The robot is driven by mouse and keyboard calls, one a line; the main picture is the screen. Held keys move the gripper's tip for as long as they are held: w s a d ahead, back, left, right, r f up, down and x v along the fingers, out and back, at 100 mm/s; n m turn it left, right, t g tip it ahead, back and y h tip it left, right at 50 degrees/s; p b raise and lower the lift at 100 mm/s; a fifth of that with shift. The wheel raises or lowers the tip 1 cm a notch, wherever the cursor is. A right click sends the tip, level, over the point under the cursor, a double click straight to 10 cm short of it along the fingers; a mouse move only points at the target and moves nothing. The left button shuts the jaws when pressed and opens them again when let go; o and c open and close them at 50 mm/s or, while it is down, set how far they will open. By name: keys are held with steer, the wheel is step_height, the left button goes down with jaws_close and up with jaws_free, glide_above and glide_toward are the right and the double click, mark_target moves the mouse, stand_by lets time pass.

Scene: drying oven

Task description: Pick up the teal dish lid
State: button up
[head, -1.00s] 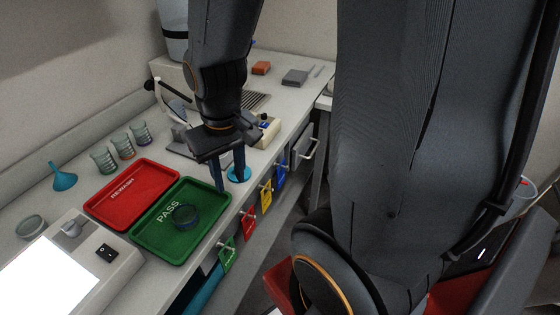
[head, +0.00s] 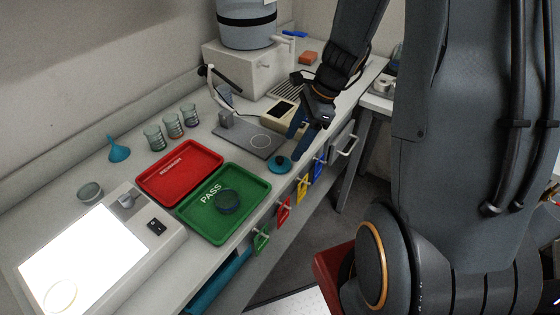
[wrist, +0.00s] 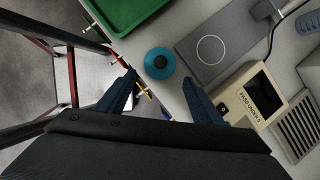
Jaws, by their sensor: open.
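The teal dish lid (head: 280,164) is a small round disc with a central knob. It lies on the bench near the front edge, right of the green PASS tray. It also shows whole in the wrist view (wrist: 152,69), near the line between my fingertips but slightly beyond them. My gripper (head: 297,138) is open and empty, with its blue fingers pointing down just beyond the lid in the head view. In the wrist view, my gripper (wrist: 160,80) has its fingers spread wide on either side of the lid. I see no contact with it.
The green tray (head: 258,184) holds a glass dish (head: 228,202); a red tray (head: 150,184) is beside it. A grey stirrer plate (head: 246,137) and a cream meter (head: 275,114) stand behind the lid. Drawer handles with coloured tags line the bench front.

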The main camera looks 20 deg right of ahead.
mark_target(284, 157)
steer(key=x, duration=0.2)
steer(key=p+x, duration=0.1)
steer(key=x, duration=0.2)
steer(key=shift+a+f, duration=0.1)
steer(key=shift+a, duration=0.35)
steer(key=shift+w+a+f, duration=0.1)
steer(key=shift+a+f, duration=0.05)
steer(key=shift+f, duration=0.4)
steer(key=c, duration=0.8)
